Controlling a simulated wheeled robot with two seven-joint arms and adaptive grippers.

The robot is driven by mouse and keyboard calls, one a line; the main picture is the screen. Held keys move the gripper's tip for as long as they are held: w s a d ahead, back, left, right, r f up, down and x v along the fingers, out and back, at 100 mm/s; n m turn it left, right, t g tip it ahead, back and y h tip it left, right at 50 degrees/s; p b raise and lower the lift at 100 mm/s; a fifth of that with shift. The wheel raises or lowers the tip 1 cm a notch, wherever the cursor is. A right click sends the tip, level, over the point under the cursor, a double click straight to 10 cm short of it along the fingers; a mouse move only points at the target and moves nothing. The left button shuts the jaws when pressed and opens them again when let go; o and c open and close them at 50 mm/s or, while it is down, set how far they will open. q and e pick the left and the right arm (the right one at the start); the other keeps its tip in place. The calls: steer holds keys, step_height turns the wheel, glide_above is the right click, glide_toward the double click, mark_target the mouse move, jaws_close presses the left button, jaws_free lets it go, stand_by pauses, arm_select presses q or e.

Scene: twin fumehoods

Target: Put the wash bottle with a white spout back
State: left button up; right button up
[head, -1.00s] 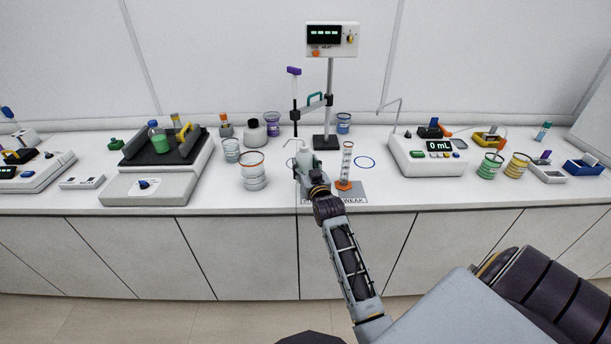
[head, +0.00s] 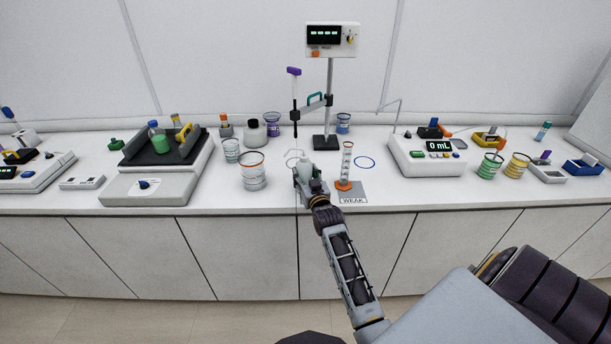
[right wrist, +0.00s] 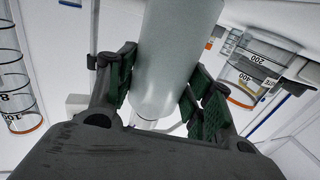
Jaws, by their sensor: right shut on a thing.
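The wash bottle (head: 309,170) is a pale grey-white bottle with a thin bent spout (head: 293,155) at its left. My right gripper (head: 307,185) is shut on it, over the front of the counter. In the right wrist view the bottle's body (right wrist: 174,60) stands between the green-padded fingers of the right gripper (right wrist: 165,95). The gripper and arm hide the bottle's lower part in the head view, so I cannot tell whether it touches the counter. My left gripper is not in view.
A cylinder with an orange base (head: 344,184) stands close right of the bottle, by a grey "WEAK" mat (head: 353,197). An orange-rimmed beaker (head: 252,172) stands to the left. A blue ring (head: 365,162) marks bare counter to the right. A stirrer stand (head: 327,141) is behind.

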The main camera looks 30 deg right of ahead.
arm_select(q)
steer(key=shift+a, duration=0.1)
arm_select(e)
steer(key=o, duration=0.7)
steer(key=shift+f, duration=0.1)
steer(key=shift+c, duration=0.2)
steer(key=shift+v, duration=3.3)
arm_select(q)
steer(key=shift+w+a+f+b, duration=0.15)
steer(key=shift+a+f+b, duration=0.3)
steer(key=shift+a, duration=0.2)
arm_select(e)
steer(key=v, duration=0.5)
steer(key=shift+s+r, duration=0.2)
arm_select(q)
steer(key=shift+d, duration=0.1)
